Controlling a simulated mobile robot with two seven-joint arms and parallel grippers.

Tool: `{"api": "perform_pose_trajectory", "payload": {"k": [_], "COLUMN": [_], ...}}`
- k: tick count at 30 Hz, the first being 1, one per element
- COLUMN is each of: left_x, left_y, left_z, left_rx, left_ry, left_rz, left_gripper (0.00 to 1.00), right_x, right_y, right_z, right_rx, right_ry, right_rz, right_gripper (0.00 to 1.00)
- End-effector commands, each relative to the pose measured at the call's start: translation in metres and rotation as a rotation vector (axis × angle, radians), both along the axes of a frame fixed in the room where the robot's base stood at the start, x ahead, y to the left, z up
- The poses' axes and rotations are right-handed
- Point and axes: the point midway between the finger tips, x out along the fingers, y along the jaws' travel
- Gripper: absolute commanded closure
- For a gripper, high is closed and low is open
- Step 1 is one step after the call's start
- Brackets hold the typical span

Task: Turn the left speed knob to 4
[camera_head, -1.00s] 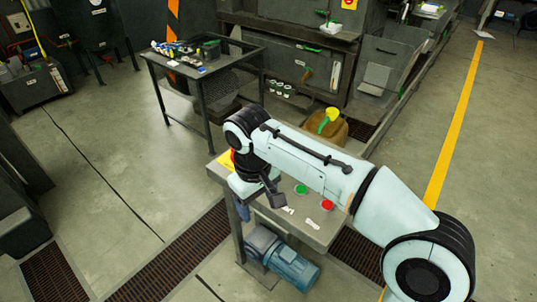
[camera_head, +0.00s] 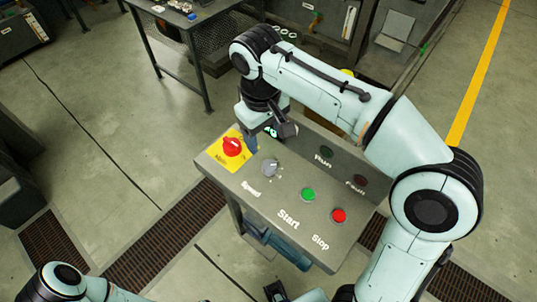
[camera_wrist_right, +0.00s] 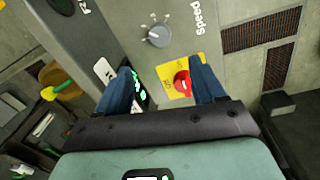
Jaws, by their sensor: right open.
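The grey speed knob (camera_head: 270,167) sits on the sloping control panel (camera_head: 240,192), above the word Speed. It also shows in the right wrist view (camera_wrist_right: 158,36), with a light pointer mark. I see only one speed knob; its exact setting is too small to read. My right gripper (camera_head: 254,142) is just behind and left of the knob, apart from it. In the right wrist view its blue fingers (camera_wrist_right: 162,84) are spread, with nothing held between them. The knob lies beyond the fingertips.
A red switch on a yellow plate (camera_head: 233,147) sits left of the knob, close to my right gripper. A green start button (camera_head: 308,194) and red stop button (camera_head: 338,215) are to the right. A lit green display (camera_head: 270,131) is behind. A dark table (camera_head: 160,40) stands farther back.

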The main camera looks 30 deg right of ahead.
Motion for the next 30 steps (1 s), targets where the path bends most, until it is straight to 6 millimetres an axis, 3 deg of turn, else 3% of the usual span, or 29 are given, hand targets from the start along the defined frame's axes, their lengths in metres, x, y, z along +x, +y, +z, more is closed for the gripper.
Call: {"api": "perform_pose_trajectory", "payload": {"k": [9,15,21,30], "left_x": [-0.008,-0.011,-0.011,-0.011], "left_y": [0.000,0.000,0.000,0.000], "left_z": [-0.019,-0.025,-0.028,-0.028], "left_rx": [0.000,0.000,0.000,0.000], "left_ry": [0.010,0.012,0.013,0.013], "left_rz": [0.000,0.000,0.000,0.000], "left_gripper": [0.57,0.57,0.57,0.57], "right_x": [-0.001,0.000,0.001,0.001], "right_y": [-0.005,-0.007,-0.008,-0.008], "right_z": [-0.069,-0.102,-0.118,-0.120], "right_rx": [-0.001,-0.001,0.001,0.000], "right_ry": [0.005,0.004,0.001,0.000], "right_rz": [-0.001,-0.001,-0.001,-0.001], "right_gripper": [0.31,0.31,0.31,0.31]}}
